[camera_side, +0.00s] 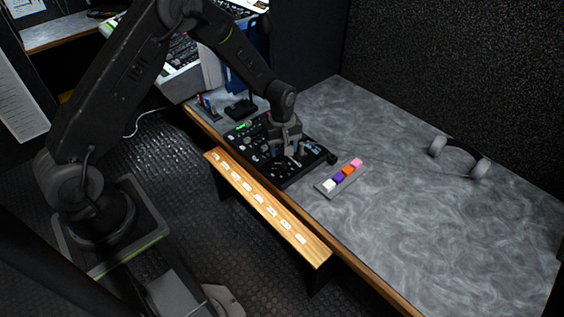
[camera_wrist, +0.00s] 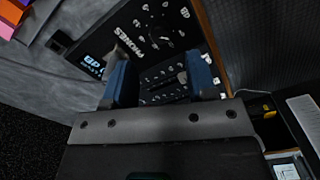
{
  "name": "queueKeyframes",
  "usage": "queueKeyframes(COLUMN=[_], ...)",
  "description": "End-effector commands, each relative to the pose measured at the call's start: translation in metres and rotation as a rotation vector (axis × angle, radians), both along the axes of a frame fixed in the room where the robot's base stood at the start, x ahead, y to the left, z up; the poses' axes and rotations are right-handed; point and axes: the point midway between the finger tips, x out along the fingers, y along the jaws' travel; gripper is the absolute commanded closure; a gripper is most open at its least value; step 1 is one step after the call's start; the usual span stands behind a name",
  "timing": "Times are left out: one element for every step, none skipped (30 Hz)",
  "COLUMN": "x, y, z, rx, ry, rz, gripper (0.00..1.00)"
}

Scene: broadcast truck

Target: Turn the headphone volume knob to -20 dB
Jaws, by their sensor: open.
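The black control panel (camera_side: 262,160) lies on the grey desk, with several knobs and small buttons. In the wrist view, a white PHONES label (camera_wrist: 130,42) sits beside a ring of white scale marks around a dark knob (camera_wrist: 164,28), beyond my fingertips. The knob's setting is too small to read. My gripper (camera_side: 290,158) is low over the panel in the side view and hides part of it. In the wrist view my gripper (camera_wrist: 161,78) is open. Another ring of marks and a dark control (camera_wrist: 182,77) show between its blue-tipped fingers; I cannot tell whether they touch.
A small lit display (camera_wrist: 92,66) is on the panel. A tray (camera_side: 326,195) of coloured blocks lies right of the panel, and headphones (camera_side: 479,169) lie farther right. A wooden ledge (camera_side: 318,251) with white labels runs along the front.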

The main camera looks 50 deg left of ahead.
Motion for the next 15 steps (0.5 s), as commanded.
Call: queueKeyframes(x=[-0.001, -0.001, 0.000, 0.000, -0.001, -0.001, -0.001, 0.000, 0.000, 0.000, 0.000, 0.000, 0.000, 0.000, 0.000], y=[0.000, 0.000, 0.000, 0.000, 0.000, 0.000, 0.000, 0.000, 0.000, 0.000, 0.000, 0.000, 0.000, 0.000, 0.000], z=[-0.012, -0.018, -0.025, -0.030, -0.035, -0.041, -0.045, -0.049, -0.053, -0.055, -0.058, -0.060, -0.061, -0.062, -0.063], rx=[0.000, -0.001, -0.001, -0.001, 0.000, -0.001, -0.001, -0.001, 0.000, 0.000, 0.000, 0.000, 0.000, 0.000, 0.000], ry=[0.004, 0.004, 0.004, 0.003, 0.002, 0.001, 0.003, 0.001, 0.000, -0.001, -0.001, -0.001, -0.001, -0.001, -0.001], rz=[0.000, 0.000, 0.000, 0.000, 0.000, 0.000, -0.001, -0.001, -0.001, -0.001, -0.001, -0.001, -0.001, -0.001, -0.001], gripper=[0.48, 0.48, 0.48, 0.48, 0.48, 0.48, 0.48, 0.48, 0.48, 0.48, 0.48, 0.48, 0.48, 0.48, 0.48])
